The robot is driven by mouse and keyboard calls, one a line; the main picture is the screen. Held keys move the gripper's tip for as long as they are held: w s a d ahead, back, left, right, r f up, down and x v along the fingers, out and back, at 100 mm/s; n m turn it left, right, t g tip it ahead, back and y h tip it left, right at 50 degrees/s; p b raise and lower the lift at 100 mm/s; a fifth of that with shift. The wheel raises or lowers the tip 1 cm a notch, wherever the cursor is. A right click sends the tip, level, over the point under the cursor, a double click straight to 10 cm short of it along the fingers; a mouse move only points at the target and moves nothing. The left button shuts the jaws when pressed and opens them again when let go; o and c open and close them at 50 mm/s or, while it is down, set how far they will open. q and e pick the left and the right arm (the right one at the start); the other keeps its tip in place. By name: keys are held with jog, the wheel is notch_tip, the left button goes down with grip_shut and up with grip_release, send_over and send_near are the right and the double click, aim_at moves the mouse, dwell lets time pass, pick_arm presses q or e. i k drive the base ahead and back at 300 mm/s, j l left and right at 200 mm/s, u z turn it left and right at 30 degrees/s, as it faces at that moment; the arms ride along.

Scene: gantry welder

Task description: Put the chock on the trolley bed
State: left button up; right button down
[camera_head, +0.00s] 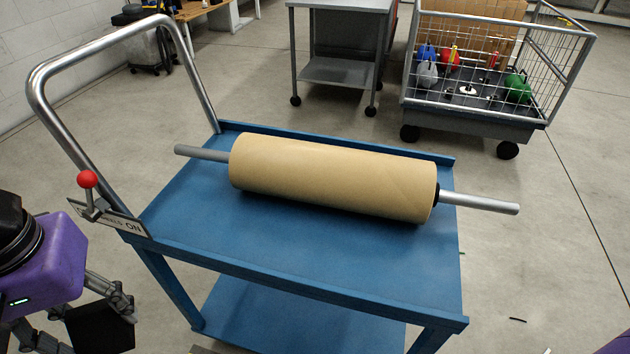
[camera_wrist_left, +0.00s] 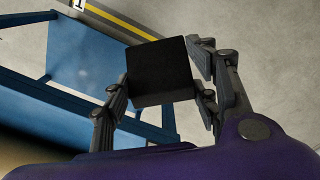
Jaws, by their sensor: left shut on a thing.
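The chock (camera_head: 100,328) is a black block. My left gripper (camera_head: 88,318) is shut on it at the lower left of the head view, left of the trolley and below the level of its bed. In the left wrist view the chock (camera_wrist_left: 160,72) sits between the two fingers of my left gripper (camera_wrist_left: 162,92). The blue trolley bed (camera_head: 300,240) has a raised rim and carries a large tan roll (camera_head: 330,178) on a metal shaft. The trolley's blue frame (camera_wrist_left: 90,75) also shows in the left wrist view. My right gripper is out of view.
A silver push handle (camera_head: 110,40) rises at the trolley's left end. A red-knobbed lever (camera_head: 87,180) stands by a plate there. The bed is bare in front of the roll. A wire cage cart (camera_head: 480,122) and grey table (camera_head: 340,72) stand behind.

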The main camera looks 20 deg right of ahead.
aim_at(314, 242)
jog(key=l+u, duration=0.45)
jog(key=l, duration=0.45)
jog(key=l+u, duration=0.1)
jog(key=l, duration=1.25)
